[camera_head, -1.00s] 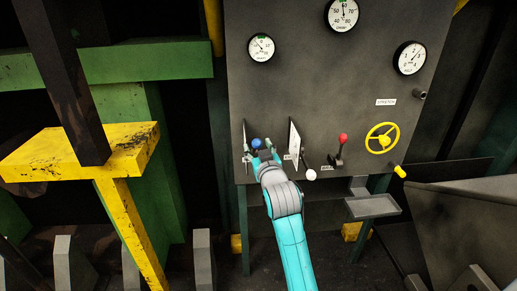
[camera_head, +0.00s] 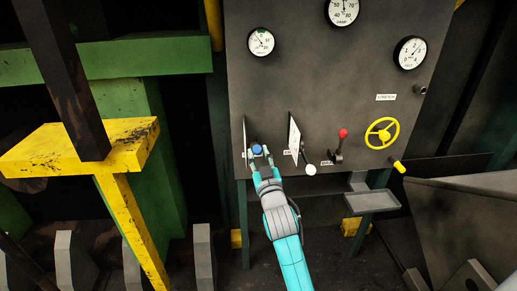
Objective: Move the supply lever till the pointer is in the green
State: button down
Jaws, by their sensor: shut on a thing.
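A lever with a blue knob (camera_head: 256,149) stands at the lower left of the grey panel, between two thin upright plates. Its label is mostly hidden, so I cannot read whether it says supply. My gripper (camera_head: 259,156) reaches up from below and is shut on the blue knob, with a finger on each side. Above it is a small round gauge (camera_head: 261,42) with a green mark at the top of its dial. Its thin pointer slants to the upper left; whether it lies in the green is too small to tell.
The right plate (camera_head: 294,138) stands close beside my gripper. Farther right are a white knob (camera_head: 310,170), a red-knobbed lever (camera_head: 341,145) and a yellow handwheel (camera_head: 381,134). A small grey tray (camera_head: 372,203) juts out below. A yellow beam (camera_head: 80,148) stands left.

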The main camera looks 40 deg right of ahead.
jog(key=shift+s+a+f+t+h, duration=0.1)
jog(key=shift+s+f+t+h, duration=0.2)
jog(key=shift+f, duration=0.35)
jog(key=shift+s+a+f+t, duration=0.1)
jog(key=shift+f+t, duration=0.3)
jog(key=shift+f, duration=0.2)
jog(key=c, duration=0.8)
grip_release()
jog(key=v, duration=1.2)
